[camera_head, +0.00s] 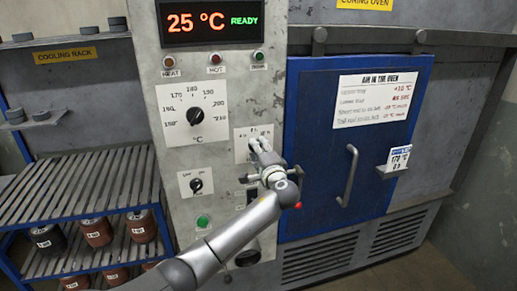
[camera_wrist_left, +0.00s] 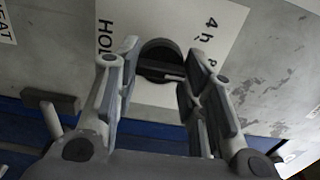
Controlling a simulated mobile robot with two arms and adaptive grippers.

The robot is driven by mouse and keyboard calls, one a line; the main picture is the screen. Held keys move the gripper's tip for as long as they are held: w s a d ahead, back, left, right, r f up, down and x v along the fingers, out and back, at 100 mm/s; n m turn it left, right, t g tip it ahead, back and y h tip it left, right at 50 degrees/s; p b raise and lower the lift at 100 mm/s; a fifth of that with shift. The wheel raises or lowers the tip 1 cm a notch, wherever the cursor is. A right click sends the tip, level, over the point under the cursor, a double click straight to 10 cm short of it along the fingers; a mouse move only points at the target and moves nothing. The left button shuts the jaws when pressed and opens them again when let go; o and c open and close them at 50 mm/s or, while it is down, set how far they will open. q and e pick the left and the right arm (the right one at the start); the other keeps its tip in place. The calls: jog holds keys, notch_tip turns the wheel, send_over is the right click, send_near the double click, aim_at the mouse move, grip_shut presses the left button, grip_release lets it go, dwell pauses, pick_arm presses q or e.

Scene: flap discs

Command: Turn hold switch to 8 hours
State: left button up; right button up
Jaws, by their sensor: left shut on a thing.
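The hold switch is a black round knob (camera_wrist_left: 158,49) on a white plate (camera_head: 243,134), mounted on the grey control panel. In the left wrist view the plate shows part of the word HOLD and a "4 h" mark. My left gripper (camera_head: 260,148) reaches the plate from below right, its fingers on either side of the knob's grip bar and shut on it. The gripper also shows in the left wrist view (camera_wrist_left: 158,68). In the head view the gripper hides the knob. I cannot tell which mark the knob points to. My right gripper is not in view.
A temperature dial (camera_head: 194,112) and a smaller knob (camera_head: 196,184) are left of the hold switch. The display (camera_head: 212,22) reads 25 °C READY. The blue oven door (camera_head: 315,150) with its handle (camera_head: 347,177) is close on the right. A slatted rack (camera_head: 85,180) stands left.

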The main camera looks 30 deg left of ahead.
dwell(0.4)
pick_arm(q)
jog(key=o, duration=1)
jog(key=v, duration=1.2)
jog(key=shift+s, duration=0.1)
jog(key=shift+f, duration=0.15)
